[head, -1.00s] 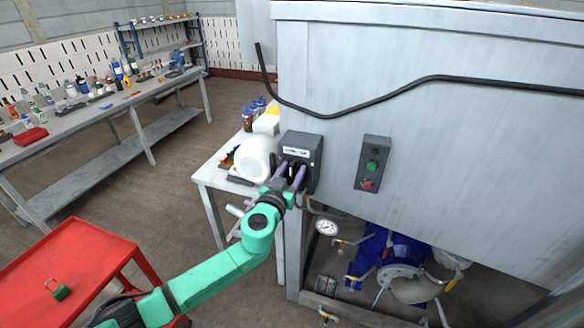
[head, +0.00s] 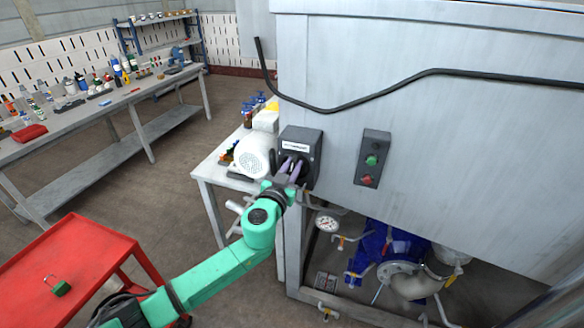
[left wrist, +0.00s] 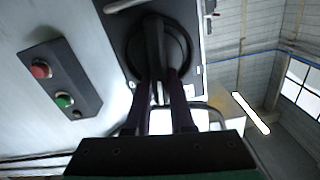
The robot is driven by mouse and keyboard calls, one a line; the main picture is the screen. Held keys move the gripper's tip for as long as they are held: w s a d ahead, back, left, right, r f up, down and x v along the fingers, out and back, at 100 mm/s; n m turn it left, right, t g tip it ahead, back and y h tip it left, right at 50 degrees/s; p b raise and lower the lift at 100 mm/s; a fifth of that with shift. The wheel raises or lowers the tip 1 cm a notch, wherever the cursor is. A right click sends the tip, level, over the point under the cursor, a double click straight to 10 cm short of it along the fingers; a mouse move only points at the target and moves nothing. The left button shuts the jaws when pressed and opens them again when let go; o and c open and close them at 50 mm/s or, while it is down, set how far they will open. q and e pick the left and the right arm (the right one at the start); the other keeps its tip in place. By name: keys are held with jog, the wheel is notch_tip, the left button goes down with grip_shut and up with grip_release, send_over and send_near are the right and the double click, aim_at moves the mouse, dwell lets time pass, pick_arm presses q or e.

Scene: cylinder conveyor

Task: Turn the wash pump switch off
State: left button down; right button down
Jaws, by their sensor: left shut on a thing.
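The wash pump switch box (head: 302,141) is a dark grey box with a white label, mounted on the left end of the light grey machine panel. Its black rotary knob (left wrist: 153,42) shows in the left wrist view, with its handle pointing toward my gripper. My left gripper (head: 291,170) is at the front of the box, and its two purple-grey fingers are shut on the knob handle. The fingers also show in the left wrist view (left wrist: 160,95), one on each side of the handle. In the head view the fingers hide most of the knob. My right gripper is not in view.
A control box with green and red buttons (head: 373,158) sits to the right on the panel (head: 450,140). A black cable (head: 350,104) runs above. A white table with bottles and a white motor (head: 250,158) stands left behind. A red cart (head: 65,262) is at lower left.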

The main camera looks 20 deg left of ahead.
aim_at(303, 167)
pick_arm(q)
jog(key=m, duration=0.1)
jog(key=m+b, duration=0.1)
jog(key=m, duration=0.1)
jog(key=shift+d+f, duration=0.2)
jog(key=shift+d, duration=0.1)
jog(key=shift+d+f+m+b, duration=0.2)
jog(key=shift+f+m, duration=0.1)
jog(key=shift+m, duration=1.9)
jog(key=shift+d+f+m+b, duration=0.15)
jog(key=shift+d+f+m, duration=0.15)
jog(key=shift+m, duration=1.9)
jog(key=shift+d+f+m+b, duration=0.15)
jog(key=shift+f+m, duration=0.2)
jog(key=shift+m, duration=1.85)
jog(key=c, duration=0.8)
grip_release()
